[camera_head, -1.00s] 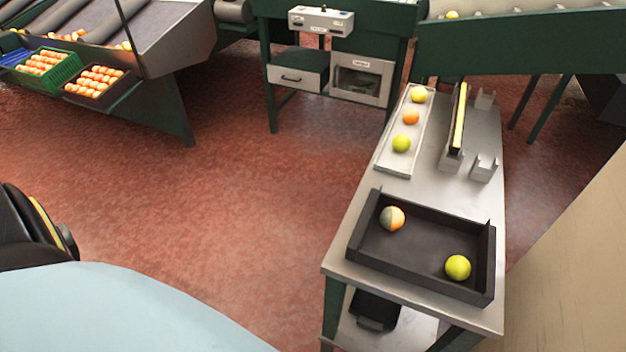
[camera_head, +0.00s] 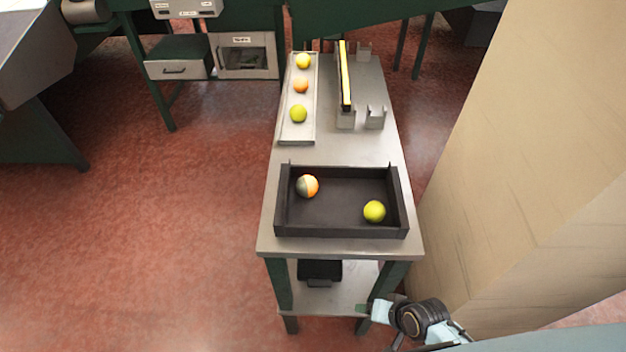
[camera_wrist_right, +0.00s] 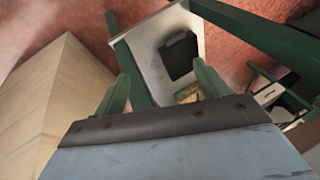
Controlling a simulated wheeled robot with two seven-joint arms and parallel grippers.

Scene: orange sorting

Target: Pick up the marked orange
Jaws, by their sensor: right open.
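A two-toned orange (camera_head: 307,186), part orange and pale and part grey, lies in the left of a dark open tray (camera_head: 340,230) on the metal table. It seems to be the marked one. A yellow-green fruit (camera_head: 374,211) lies in the same tray at the right. My right gripper (camera_head: 364,309) is low at the table's front right leg, below the tabletop and apart from the fruit. In the right wrist view its two green fingers (camera_wrist_right: 162,74) are spread with nothing between them. My left gripper is not in view.
A shallow metal tray (camera_head: 311,128) with several fruits stands at the table's back left. Beside it are a yellow-topped bar (camera_head: 345,75) and metal brackets (camera_head: 376,117). A black bin (camera_head: 320,270) sits on the lower shelf. A large beige block (camera_head: 520,150) stands close on the right.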

